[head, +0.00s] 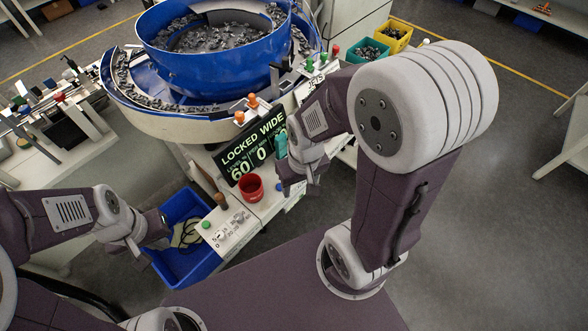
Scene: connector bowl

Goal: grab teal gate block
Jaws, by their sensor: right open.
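A small teal block (281,144), which looks like the teal gate block, shows at the right end of the black display, partly hidden by my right arm. My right gripper (298,186) is open, pointing down over the white bench just below the teal block in the picture. I cannot tell whether it touches the block. My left gripper (150,246) is over the blue bin at the lower left; its fingers are too unclear to tell whether they are open or shut.
A black display (253,151) reads "LOCKED WIDE". A red cup (250,187) stands on the bench left of my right gripper. The blue bin (207,262) holds a pale cloth-like item. A large blue bowl feeder (207,72) with dark parts stands behind.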

